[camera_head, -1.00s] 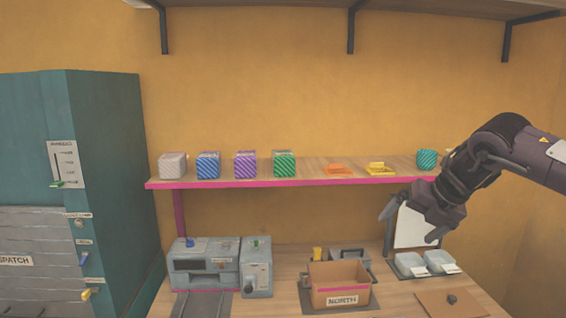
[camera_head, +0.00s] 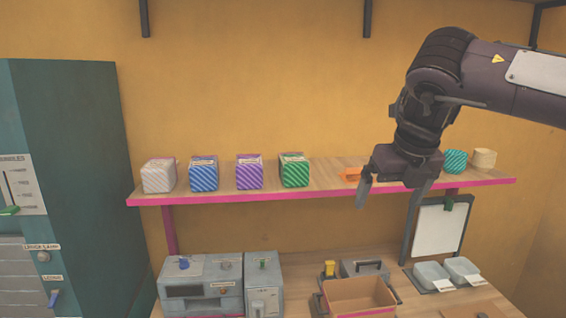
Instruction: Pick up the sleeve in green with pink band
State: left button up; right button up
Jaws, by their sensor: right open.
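A green box-shaped item with diagonal stripes and a pale top (camera_head: 294,171) stands on the pink-edged shelf (camera_head: 270,193), at the right end of a row of similar items. No pink band can be made out on it at this size, so I cannot tell whether it is the named sleeve. My right gripper (camera_head: 388,208) is open and empty, fingers pointing down, in front of the shelf and to the right of the green item. It hides part of the shelf. My left gripper is not in view.
White (camera_head: 158,176), blue (camera_head: 204,174) and purple (camera_head: 249,172) items stand left of the green one. An orange piece (camera_head: 350,174) lies near my gripper. A teal striped item (camera_head: 454,161) and a cream one (camera_head: 484,158) are right. An open box (camera_head: 360,298) stands below.

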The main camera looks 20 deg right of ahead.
aim_at(294, 167)
jog(key=i, duration=1.3)
